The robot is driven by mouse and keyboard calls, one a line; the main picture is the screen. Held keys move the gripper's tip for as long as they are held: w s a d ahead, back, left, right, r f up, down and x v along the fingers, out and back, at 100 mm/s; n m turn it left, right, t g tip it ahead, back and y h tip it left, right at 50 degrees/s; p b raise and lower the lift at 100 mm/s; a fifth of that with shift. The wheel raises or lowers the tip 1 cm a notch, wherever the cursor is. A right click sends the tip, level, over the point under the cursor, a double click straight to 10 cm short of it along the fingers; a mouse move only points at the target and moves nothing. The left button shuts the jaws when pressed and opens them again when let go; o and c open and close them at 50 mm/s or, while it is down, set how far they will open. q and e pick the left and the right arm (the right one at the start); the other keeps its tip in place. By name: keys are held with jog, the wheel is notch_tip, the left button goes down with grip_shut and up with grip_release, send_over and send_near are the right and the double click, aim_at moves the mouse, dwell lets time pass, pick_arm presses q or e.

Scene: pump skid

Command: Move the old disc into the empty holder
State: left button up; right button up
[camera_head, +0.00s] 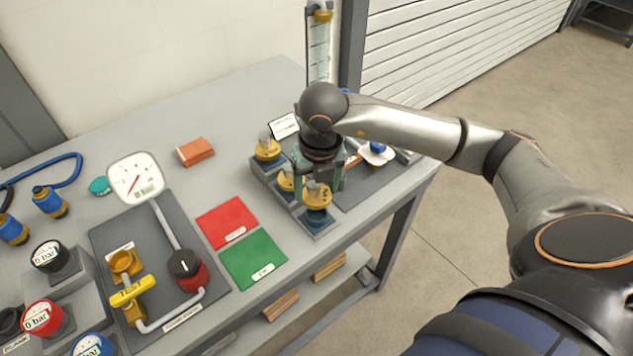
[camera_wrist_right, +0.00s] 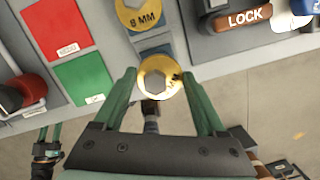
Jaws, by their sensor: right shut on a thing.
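My right gripper (camera_head: 318,186) is over the front end of a stepped grey rack (camera_head: 322,232). Its green fingers (camera_wrist_right: 161,88) are shut on a round gold disc with a hexagonal centre (camera_wrist_right: 160,77); the disc also shows in the head view (camera_head: 317,197). Its lettering is partly hidden. A blue-grey holder (camera_head: 316,218) lies below the held disc; I cannot tell whether they touch. A second gold disc (camera_head: 286,182) and a third (camera_head: 267,151) sit farther back on the rack. The nearer one reads 8 MM in the wrist view (camera_wrist_right: 140,14). My left gripper (camera_wrist_right: 49,134) shows small in the wrist view, fingers apart, empty.
A red mat (camera_head: 227,222) and a green mat (camera_head: 253,260) lie left of the rack. A gauge (camera_head: 136,178) and valve panel stand farther left. A dark tray with a LOCK handle (camera_wrist_right: 243,18) is right of the rack. The table's front edge is close.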

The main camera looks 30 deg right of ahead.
notch_tip(320, 180, down, 2)
jog(key=shift+f+b, duration=0.15)
jog(key=shift+b, duration=0.4)
jog(key=shift+r, duration=0.25)
dwell(0.7)
jog(key=shift+f+b, duration=1.75)
jog(key=shift+b, duration=0.05)
dwell(0.3)
jog(key=o, duration=1.5)
jog(key=shift+r, duration=0.1)
jog(key=r, duration=0.4)
jog(key=s+r, duration=0.1)
jog(key=r, duration=0.7)
jog(key=shift+s+a+r+p, duration=0.1)
jog(key=shift+s+a+p, duration=0.2)
jog(key=shift+s+p, duration=0.1)
